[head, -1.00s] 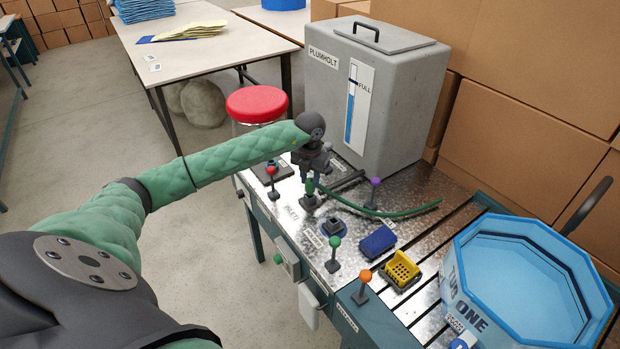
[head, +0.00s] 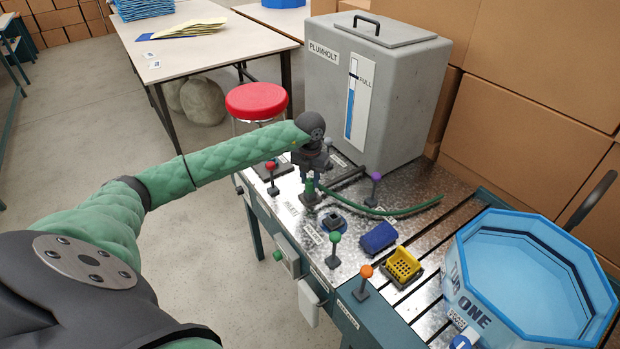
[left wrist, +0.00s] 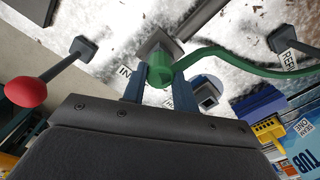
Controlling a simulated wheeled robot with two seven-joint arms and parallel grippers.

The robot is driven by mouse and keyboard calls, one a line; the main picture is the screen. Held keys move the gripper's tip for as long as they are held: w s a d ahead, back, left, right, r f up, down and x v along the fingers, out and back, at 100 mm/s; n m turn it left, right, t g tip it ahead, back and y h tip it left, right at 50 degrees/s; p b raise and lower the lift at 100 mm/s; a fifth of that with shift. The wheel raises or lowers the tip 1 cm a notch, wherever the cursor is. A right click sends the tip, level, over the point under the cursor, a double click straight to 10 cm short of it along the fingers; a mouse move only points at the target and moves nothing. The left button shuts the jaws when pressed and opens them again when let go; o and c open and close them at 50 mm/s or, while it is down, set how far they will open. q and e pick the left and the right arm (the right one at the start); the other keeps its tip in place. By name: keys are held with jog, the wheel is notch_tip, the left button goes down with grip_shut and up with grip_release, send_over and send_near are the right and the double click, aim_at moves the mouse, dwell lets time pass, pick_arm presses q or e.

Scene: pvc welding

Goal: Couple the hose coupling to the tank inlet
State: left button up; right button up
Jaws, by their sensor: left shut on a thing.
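My left gripper (head: 312,178) points down over the steel bench top, its two blue fingers shut on the green hose coupling (head: 310,187). In the left wrist view the coupling (left wrist: 160,70) sits between the fingertips (left wrist: 158,84). A grey square fitting (left wrist: 158,42) is right at the coupling's far end, next to a partly hidden label beginning "IN"; it looks like the tank inlet. Whether the coupling is fully seated on it I cannot tell. The green hose (head: 385,211) runs from the coupling to the right across the bench. My right gripper is out of view.
The grey PLUMHOLT tank (head: 395,95) stands behind. Knobbed levers rise close by: red (head: 271,165), green (head: 335,238), orange (head: 366,271), purple (head: 375,177).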

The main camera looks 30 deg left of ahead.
aim_at(310, 180)
pick_arm(q)
jog(key=shift+f, duration=0.1)
jog(key=o, duration=1.2)
jog(key=shift+c, duration=0.2)
jog(key=shift+r+b, duration=0.3)
jog(key=shift+r, duration=0.1)
notch_tip(310, 180, up, 6)
jog(key=shift+f+b, duration=0.1)
jog(key=shift+b, duration=0.95)
jog(key=shift+r, duration=0.6)
